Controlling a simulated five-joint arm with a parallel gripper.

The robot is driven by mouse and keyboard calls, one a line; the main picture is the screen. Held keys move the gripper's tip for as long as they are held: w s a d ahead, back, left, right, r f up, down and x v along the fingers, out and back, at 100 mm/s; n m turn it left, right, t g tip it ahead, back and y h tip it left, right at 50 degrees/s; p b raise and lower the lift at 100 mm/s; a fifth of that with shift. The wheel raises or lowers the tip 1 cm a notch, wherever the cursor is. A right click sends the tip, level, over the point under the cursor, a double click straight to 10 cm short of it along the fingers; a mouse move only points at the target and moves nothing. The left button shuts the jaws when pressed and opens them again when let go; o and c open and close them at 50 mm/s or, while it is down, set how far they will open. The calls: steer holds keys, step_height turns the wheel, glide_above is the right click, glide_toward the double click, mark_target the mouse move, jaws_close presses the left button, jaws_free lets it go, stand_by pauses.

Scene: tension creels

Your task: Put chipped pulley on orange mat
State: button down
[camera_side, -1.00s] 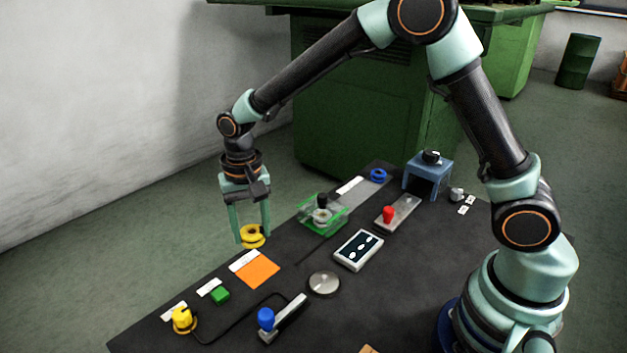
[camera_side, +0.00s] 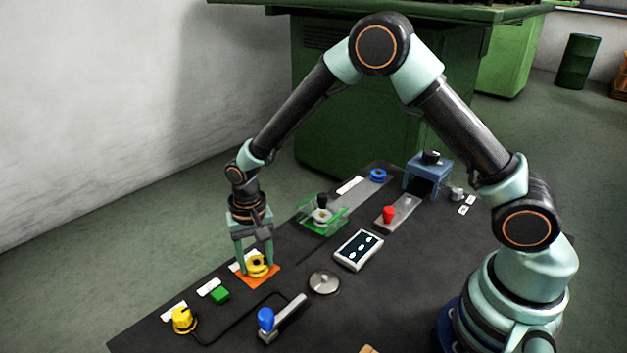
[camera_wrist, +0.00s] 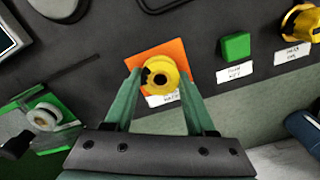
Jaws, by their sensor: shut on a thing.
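The yellow pulley (camera_side: 258,264) is between the fingers of my gripper (camera_side: 257,269), which is shut on it. In the wrist view the mat (camera_wrist: 144,57) shows around the pulley. The pulley is at or just above the mat; I cannot tell whether they touch.
A green button (camera_side: 220,295) and yellow knob (camera_side: 183,319) stand to the left. A blue-handled lever (camera_side: 266,318) and round metal disc (camera_side: 324,283) are nearer. A green clear-walled tray (camera_side: 323,229) and a blue pulley (camera_side: 378,175) are further back.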

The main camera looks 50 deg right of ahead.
steer(key=shift+c, duration=1.1)
jaws_free()
steer(key=shift+f, duration=0.1)
step_height(320, 180, up, 12)
steer(key=s+d+r+n+t, duration=0.5)
steer(key=s+d+r, duration=0.7)
steer(key=s+d, duration=0.1)
steer(key=shift+s+r+t, duration=0.3)
steer(key=shift+s+r, duration=0.05)
steer(key=shift+s, duration=0.4)
